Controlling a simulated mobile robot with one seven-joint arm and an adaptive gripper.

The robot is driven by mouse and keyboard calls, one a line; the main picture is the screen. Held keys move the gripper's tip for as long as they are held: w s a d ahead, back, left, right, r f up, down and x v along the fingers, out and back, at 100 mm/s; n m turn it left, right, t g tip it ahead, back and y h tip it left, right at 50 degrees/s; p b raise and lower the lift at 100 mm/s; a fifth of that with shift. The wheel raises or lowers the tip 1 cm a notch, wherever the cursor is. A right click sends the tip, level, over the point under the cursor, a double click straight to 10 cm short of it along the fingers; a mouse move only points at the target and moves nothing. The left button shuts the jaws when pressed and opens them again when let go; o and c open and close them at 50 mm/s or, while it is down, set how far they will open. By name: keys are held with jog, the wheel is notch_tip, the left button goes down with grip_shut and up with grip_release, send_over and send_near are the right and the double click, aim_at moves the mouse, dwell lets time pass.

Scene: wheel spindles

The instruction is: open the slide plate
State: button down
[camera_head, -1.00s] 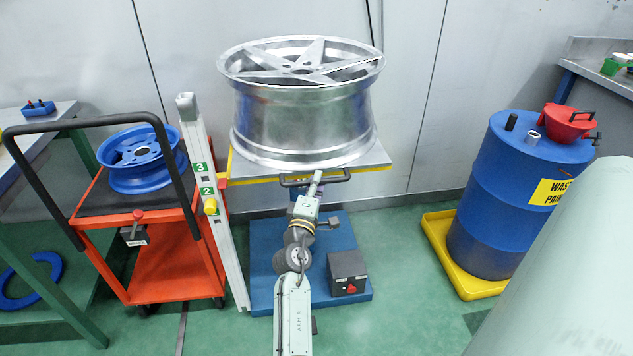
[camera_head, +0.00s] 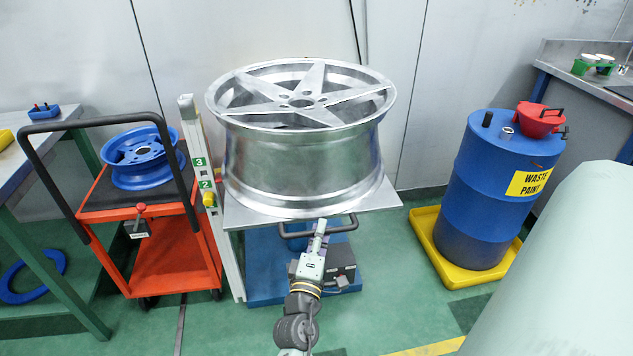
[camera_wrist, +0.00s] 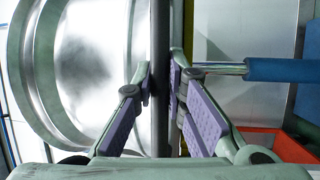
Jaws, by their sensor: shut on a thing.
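The slide plate (camera_head: 392,197) is a grey plate bearing a large silver five-spoke wheel rim (camera_head: 300,160), above a blue base (camera_head: 262,270). A black bar handle (camera_head: 345,225) runs along the plate's front edge. The plate juts out towards me, over the front of the base.
An orange cart (camera_head: 165,255) with a blue rim (camera_head: 142,158) and a pale post (camera_head: 212,190) with numbered green labels stand close on the left. A blue drum (camera_head: 500,190) in a yellow tray (camera_head: 440,248) stands right. The green floor between base and drum is clear.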

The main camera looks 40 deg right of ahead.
jog(key=shift+s+a, duration=0.45)
jog(key=shift+s, duration=0.2)
jog(key=shift+s+a, duration=0.45)
jog(key=shift+s, duration=0.2)
jog(key=c, duration=1.6)
grip_release()
